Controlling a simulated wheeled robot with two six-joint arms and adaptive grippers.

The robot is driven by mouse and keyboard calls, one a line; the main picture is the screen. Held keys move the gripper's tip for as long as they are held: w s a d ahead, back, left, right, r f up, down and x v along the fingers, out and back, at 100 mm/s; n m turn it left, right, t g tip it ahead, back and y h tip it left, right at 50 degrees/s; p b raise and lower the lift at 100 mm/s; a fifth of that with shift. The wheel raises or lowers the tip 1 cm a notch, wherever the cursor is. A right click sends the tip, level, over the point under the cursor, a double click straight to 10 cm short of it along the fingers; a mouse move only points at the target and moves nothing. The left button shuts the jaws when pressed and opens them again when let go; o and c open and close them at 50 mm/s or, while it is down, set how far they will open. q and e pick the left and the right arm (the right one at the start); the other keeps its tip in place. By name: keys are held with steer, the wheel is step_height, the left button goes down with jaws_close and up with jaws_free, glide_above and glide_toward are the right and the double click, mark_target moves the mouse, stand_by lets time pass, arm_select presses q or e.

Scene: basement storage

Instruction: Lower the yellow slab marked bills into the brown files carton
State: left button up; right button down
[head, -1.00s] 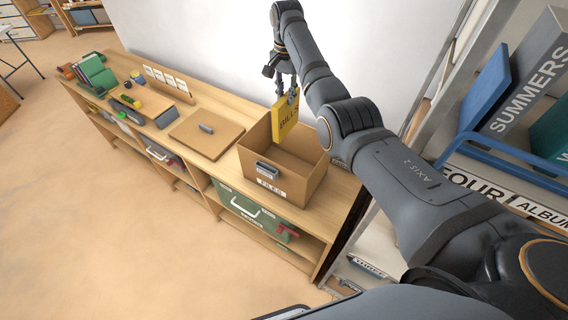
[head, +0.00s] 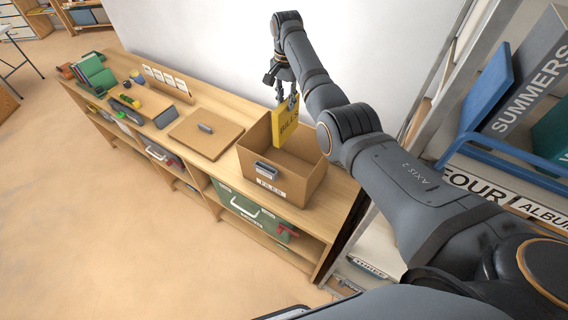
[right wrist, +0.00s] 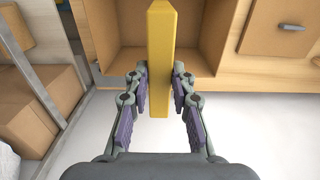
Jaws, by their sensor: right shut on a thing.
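The yellow slab marked bills (head: 287,122) hangs upright at the back of the brown files carton (head: 306,184), its lower part inside the opening. My right gripper (head: 287,95) is shut on the slab's upper end. In the right wrist view the slab (right wrist: 161,60) stands edge-on between the two fingers (right wrist: 159,90), with the carton's inside (right wrist: 212,48) around it. Whether the slab touches the carton floor is hidden. My left gripper is not in view.
A flat brown lid with a dark handle (head: 196,140) lies left of the carton on the wooden bench (head: 222,178). Further left are a small sign stand (head: 168,82) and green files (head: 96,72). A metal rack with a blue tray (head: 510,155) stands at right.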

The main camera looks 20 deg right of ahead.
mark_target(286, 126)
steer(key=shift+f+b, duration=0.65)
steer(key=shift+f, duration=2.1)
steer(key=shift+f+b, duration=1.45)
steer(key=shift+f, duration=1.3)
step_height(286, 126, down, 8)
steer(key=b, duration=0.5)
steer(key=shift+r+b, duration=0.2)
steer(key=shift+b, duration=0.15)
steer(key=shift+f+b, duration=2.2)
steer(key=shift+f, duration=0.3)
steer(key=c, duration=1.1)
jaws_free()
steer(key=shift+o, duration=0.2)
